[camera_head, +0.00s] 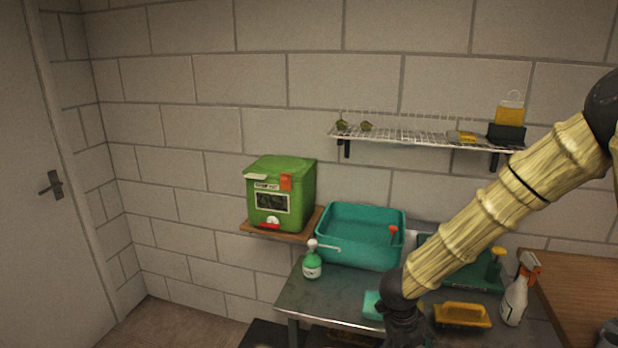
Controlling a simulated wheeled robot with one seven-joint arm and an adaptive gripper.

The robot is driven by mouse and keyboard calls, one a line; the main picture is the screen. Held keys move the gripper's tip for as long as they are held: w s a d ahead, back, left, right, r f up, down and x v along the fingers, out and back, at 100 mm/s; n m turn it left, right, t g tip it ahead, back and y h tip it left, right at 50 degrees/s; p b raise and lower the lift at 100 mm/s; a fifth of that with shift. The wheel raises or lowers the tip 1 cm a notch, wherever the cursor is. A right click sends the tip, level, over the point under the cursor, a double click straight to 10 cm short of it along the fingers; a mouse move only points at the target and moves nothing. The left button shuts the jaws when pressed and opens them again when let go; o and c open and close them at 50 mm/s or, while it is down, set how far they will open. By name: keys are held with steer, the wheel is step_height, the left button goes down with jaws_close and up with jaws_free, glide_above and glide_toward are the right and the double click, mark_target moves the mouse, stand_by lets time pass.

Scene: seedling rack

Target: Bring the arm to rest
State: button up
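My arm comes in from the right edge and slopes down to the left across the metal table (340,297). Its dark end, my gripper (405,328), points down over the front of the table and runs to the bottom edge of the picture. The fingertips cannot be made out, so whether it is open or shut, or holds anything, does not show. A turquoise block (373,305) lies just left of it and a yellow brush-like thing (462,315) just right of it.
A teal basin (345,252) and green soap bottle (312,263) stand left of the arm; a white spray bottle (515,300) stands right. A green tray (480,277) lies behind the arm. A green box (295,180) and wire shelf (400,133) are on the wall.

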steer(key=s+d+f+n+t+h, duration=0.1)
steer(key=s+d+f+n+t, duration=0.15)
steer(key=s+f+n, duration=1.1)
steer(key=s+a+f+n+g+y, duration=0.1)
steer(key=s+f+n, duration=0.3)
steer(key=s+n, duration=0.5)
steer(key=s+a+f+n+g+y, duration=0.1)
steer(key=s+a+f+n+y, duration=0.1)
steer(key=s+f+n, duration=0.3)
steer(key=s+n, duration=0.3)
steer(key=s, duration=0.1)
steer(key=shift+a+f+n+g+y, duration=0.25)
steer(key=shift+a+n+g+y, duration=0.05)
steer(key=shift+a+n+g, duration=0.1)
steer(key=shift+s, duration=0.1)
